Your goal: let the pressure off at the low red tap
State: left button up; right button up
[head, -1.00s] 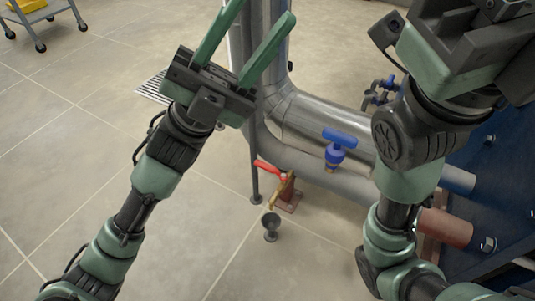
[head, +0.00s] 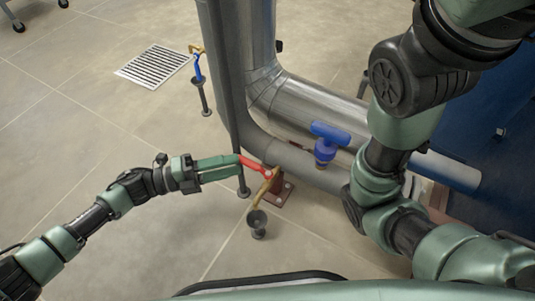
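The low red tap has a red lever (head: 254,166) on a brass body (head: 264,187) near the floor, beside the bent pipe. The lever slants up and left from the body. A small dark funnel (head: 257,220) stands under the brass spout. My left gripper (head: 240,164) reaches in from the left, its green fingertips at the lever's free end. The fingers lie close together, and whether they grip the lever cannot be seen. My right arm crosses the right side; its gripper is out of view.
A blue T-handle valve (head: 327,143) stands on the pipe right of the red tap. A blue-handled tap (head: 198,67) stands farther back near a floor grate (head: 154,66). Large metal pipes (head: 290,100) rise behind. The tiled floor at left is open.

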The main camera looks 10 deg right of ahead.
aim_at(253, 161)
pick_arm(q)
jog(key=d+b, duration=0.1)
jog(key=d, duration=0.1)
jog(key=d+b, duration=0.1)
jog(key=d, duration=0.1)
jog(key=w+d+b, duration=0.1)
jog(key=d, duration=0.1)
jog(key=shift+d+f, duration=0.15)
jog(key=shift+d, duration=0.15)
jog(key=shift+w+d, duration=0.1)
jog(key=shift+d, duration=0.35)
jog(key=shift+c, duration=0.3)
grip_shut()
dwell(0.5)
